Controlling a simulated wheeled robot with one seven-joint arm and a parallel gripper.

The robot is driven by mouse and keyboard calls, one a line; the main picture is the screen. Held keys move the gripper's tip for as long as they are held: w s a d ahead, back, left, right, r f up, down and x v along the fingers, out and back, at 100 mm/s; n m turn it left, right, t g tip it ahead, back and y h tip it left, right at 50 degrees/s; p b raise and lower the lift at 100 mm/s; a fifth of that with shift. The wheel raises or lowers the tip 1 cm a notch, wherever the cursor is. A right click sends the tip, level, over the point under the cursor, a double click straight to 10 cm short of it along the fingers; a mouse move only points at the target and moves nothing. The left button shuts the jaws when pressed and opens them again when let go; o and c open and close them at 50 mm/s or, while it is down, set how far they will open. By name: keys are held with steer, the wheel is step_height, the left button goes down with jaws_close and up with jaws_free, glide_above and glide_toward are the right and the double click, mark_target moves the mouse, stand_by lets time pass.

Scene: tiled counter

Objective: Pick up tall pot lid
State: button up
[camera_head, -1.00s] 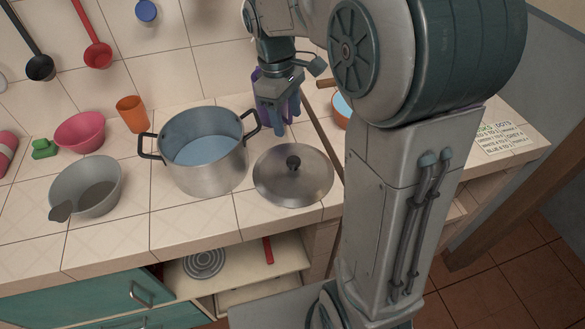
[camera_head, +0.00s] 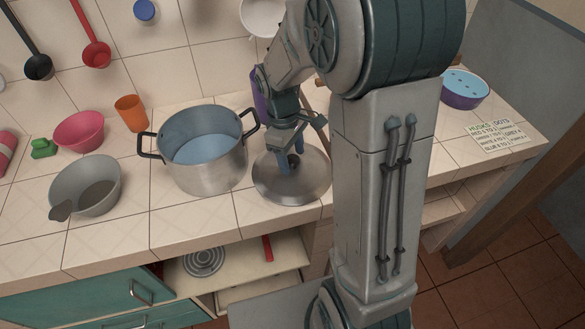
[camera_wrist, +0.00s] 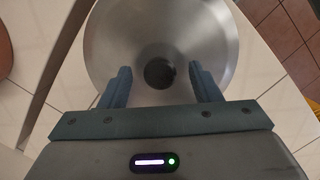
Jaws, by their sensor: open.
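The tall pot lid (camera_head: 307,187) is a round steel disc with a dark knob, lying flat on the tiled counter right of the steel pot (camera_head: 215,172). My gripper (camera_head: 290,166) is open over the lid's middle, its fingers pointing down. In the wrist view the lid (camera_wrist: 205,35) fills the top centre. Its dark round knob (camera_wrist: 159,73) shows between and slightly beyond the two blue fingers of my gripper (camera_wrist: 160,78), with a gap on each side. Whether the fingertips touch the lid I cannot tell.
The two-handled pot stands close to the lid's left. A grey bowl (camera_head: 97,178), pink bowl (camera_head: 78,129) and orange cup (camera_head: 131,112) are farther left. A purple-blue bowl (camera_head: 463,95) is at right. An open shelf (camera_head: 285,258) lies below the counter's front edge.

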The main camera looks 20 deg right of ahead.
jaws_close()
steer(key=shift+r, duration=0.15)
